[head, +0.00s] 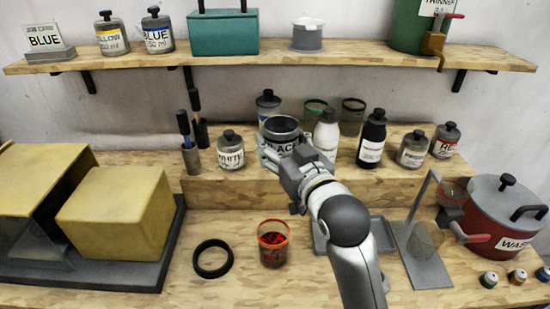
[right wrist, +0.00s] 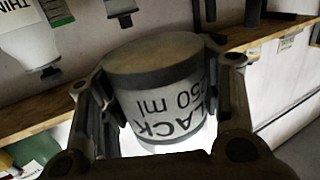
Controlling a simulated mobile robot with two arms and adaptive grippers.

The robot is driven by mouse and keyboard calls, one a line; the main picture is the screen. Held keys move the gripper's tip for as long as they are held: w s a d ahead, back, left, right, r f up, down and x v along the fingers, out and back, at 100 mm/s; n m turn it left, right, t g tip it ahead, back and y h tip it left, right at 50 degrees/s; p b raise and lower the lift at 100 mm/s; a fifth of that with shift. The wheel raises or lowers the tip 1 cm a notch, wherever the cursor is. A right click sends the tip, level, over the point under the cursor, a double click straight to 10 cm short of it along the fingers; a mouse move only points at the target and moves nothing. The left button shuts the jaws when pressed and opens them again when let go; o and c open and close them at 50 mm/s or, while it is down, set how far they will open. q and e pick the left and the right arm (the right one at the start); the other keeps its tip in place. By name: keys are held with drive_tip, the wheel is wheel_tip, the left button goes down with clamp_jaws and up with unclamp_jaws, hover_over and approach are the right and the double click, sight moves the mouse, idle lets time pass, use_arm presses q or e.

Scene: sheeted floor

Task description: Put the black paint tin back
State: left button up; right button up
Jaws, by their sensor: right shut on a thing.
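The black paint tin (head: 281,126) is a dark round tin with a white label reading "LACK" in part. It is between the fingers of my right gripper (head: 284,150), over the raised wooden step (head: 330,187) at the back of the bench. In the right wrist view the tin (right wrist: 155,75) sits between both fingers of the gripper (right wrist: 163,105), its label upside down and reading "LACK" and "250 ml". I cannot tell whether its base touches the step. My left gripper is not in view.
On the step stand a white-labelled jar (head: 230,152), a white bottle (head: 326,135), a black bottle (head: 372,140) and several more jars close by. In front are a red-filled cup (head: 272,250), a black ring (head: 212,272) and a red waste pot (head: 498,218).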

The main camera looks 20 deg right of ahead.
drive_tip(key=w+d+f, duration=0.1)
drive_tip(key=w+f, duration=0.1)
drive_tip(key=w, duration=0.2)
drive_tip(key=w+d+f+p, duration=0.1)
drive_tip(key=w+f, duration=0.2)
drive_tip(key=w, duration=0.1)
drive_tip(key=w+d+f+p, duration=0.1)
drive_tip(key=w+f, duration=0.2)
drive_tip(key=w, duration=0.1)
drive_tip(key=shift+d+f, duration=0.15)
drive_tip(key=shift+w+d+f, duration=0.1)
drive_tip(key=shift+w+f, duration=0.45)
drive_tip(key=shift+f, duration=0.15)
wheel_tip(320, 180, down, 3)
drive_tip(key=shift+r+p, duration=0.15)
drive_tip(key=shift+p, duration=0.55)
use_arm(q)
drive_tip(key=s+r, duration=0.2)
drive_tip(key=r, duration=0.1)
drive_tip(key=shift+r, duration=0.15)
use_arm(e)
drive_tip(key=shift+f, duration=0.2)
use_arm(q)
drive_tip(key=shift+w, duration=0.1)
use_arm(e)
drive_tip(key=o, duration=1.3)
drive_tip(key=shift+f, duration=0.1)
